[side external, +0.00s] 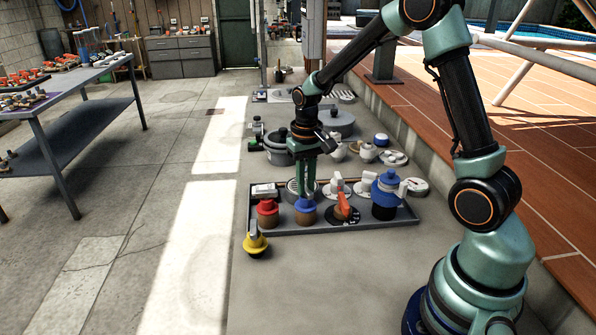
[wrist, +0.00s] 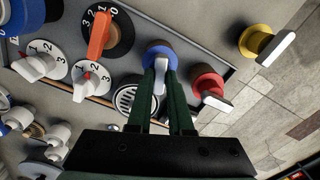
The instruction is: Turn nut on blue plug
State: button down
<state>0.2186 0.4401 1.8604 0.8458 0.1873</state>
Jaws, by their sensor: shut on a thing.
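The blue plug (side external: 305,206) stands upright in the grey tray, between a red plug (side external: 267,213) and a dial with an orange handle (side external: 343,207). In the wrist view, the blue plug (wrist: 153,49) has a pale grey nut (wrist: 160,78) shaped like a wing or lever. My gripper (wrist: 161,75) has its two green fingers on either side of this nut and is shut on it. In the side view, my gripper (side external: 306,192) reaches down from above onto the plug. The fingers hide part of the nut.
The tray (side external: 330,230) also holds white-handled dials (wrist: 37,62) and a larger blue-topped valve (side external: 388,182). A yellow plug (side external: 255,241) stands outside the tray at the front left. Pots and knobs (side external: 278,150) crowd behind. Bare ledge lies in front.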

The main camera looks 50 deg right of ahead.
jog(key=m, duration=0.5)
jog(key=shift+m, duration=0.3)
jog(key=m, duration=0.5)
jog(key=shift+m, duration=0.3)
jog(key=m, duration=1)
jog(key=c, duration=0.8)
grip_release()
